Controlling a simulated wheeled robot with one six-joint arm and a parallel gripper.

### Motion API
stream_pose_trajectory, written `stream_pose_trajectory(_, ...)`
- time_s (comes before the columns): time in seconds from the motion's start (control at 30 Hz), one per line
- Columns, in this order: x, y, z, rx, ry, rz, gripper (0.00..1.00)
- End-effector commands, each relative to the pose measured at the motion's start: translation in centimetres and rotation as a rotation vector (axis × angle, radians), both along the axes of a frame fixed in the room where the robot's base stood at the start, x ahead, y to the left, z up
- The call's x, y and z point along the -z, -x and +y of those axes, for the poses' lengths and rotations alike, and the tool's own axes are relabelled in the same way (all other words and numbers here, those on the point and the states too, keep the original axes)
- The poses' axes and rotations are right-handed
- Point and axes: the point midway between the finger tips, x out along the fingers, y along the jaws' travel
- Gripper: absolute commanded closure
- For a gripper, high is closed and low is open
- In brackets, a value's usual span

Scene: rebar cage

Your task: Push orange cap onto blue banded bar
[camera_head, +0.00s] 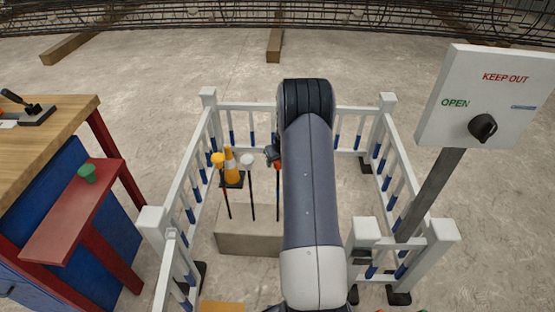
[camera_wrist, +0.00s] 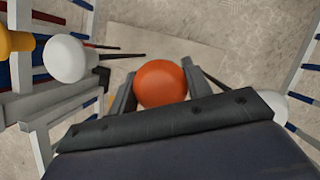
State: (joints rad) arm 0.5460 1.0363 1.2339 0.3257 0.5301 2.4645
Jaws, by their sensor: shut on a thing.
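The orange cap (camera_wrist: 161,83) sits between the two fingers of my gripper (camera_wrist: 160,80) in the wrist view, and the gripper is shut on it. In the head view a small part of the orange cap (camera_head: 278,164) shows beside my arm, below my gripper (camera_head: 272,155). A dark upright bar (camera_head: 278,205) stands right under it; I cannot tell whether the cap touches or covers its top. No blue band can be made out on that bar. My arm hides much of this area, and the cap hides what is under it in the wrist view.
A yellow cap (camera_head: 217,159) and a white cap (camera_head: 250,160) top two neighbouring bars on the concrete block (camera_head: 235,242). A traffic cone (camera_head: 230,160) stands behind. White railings (camera_head: 190,165) enclose the block. A KEEP OUT sign box (camera_head: 490,95) stands right, a red bench (camera_head: 70,225) left.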

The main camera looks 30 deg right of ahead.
Motion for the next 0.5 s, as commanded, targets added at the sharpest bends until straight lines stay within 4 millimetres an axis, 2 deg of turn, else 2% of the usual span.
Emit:
stream_pose_trajectory(0.23,0.67,-0.01,0.00,0.000,0.000,0.000,0.74)
stream_pose_trajectory(0.27,0.56,-0.01,-0.01,0.000,0.000,0.000,0.51)
stream_pose_trajectory(0.5,0.54,0.00,-0.01,0.000,0.000,0.000,0.31)
